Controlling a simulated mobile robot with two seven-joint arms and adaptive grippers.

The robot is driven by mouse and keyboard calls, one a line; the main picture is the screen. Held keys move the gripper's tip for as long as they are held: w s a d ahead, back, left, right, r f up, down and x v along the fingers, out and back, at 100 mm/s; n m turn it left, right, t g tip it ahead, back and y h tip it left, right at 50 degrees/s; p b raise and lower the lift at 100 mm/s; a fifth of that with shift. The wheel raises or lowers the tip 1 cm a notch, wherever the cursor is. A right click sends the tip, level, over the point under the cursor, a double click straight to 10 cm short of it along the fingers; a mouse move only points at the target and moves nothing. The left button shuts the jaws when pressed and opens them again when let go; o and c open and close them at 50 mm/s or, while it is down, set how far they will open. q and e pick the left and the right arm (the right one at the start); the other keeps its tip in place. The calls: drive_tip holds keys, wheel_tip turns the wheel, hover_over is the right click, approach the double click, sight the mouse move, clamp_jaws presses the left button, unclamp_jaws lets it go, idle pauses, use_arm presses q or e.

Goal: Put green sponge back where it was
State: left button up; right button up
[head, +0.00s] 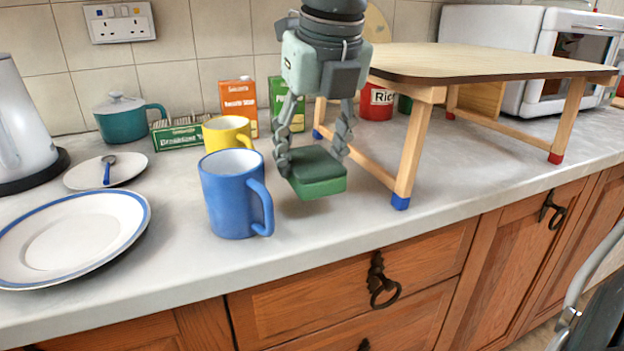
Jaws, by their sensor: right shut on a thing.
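The green sponge (318,180) is a flat block with a darker green top. My right gripper (314,160) comes down from the top of the head view, with one finger on each side of the sponge, and is shut on it. The sponge is over the counter (350,240), just right of the blue mug; I cannot tell whether it touches the counter. My left gripper is not in view.
The blue mug (232,196) stands close left of the sponge, a yellow mug (228,133) behind it. A small wooden table (480,62) stands at right. A plate (70,240) and kettle (18,120) are at left. Front counter right of the sponge is clear.

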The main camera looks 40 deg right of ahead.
drive_tip(key=shift+f, duration=2.15)
drive_tip(key=o, duration=1)
drive_tip(key=shift+v, duration=6.05)
drive_tip(key=shift+s, duration=0.1)
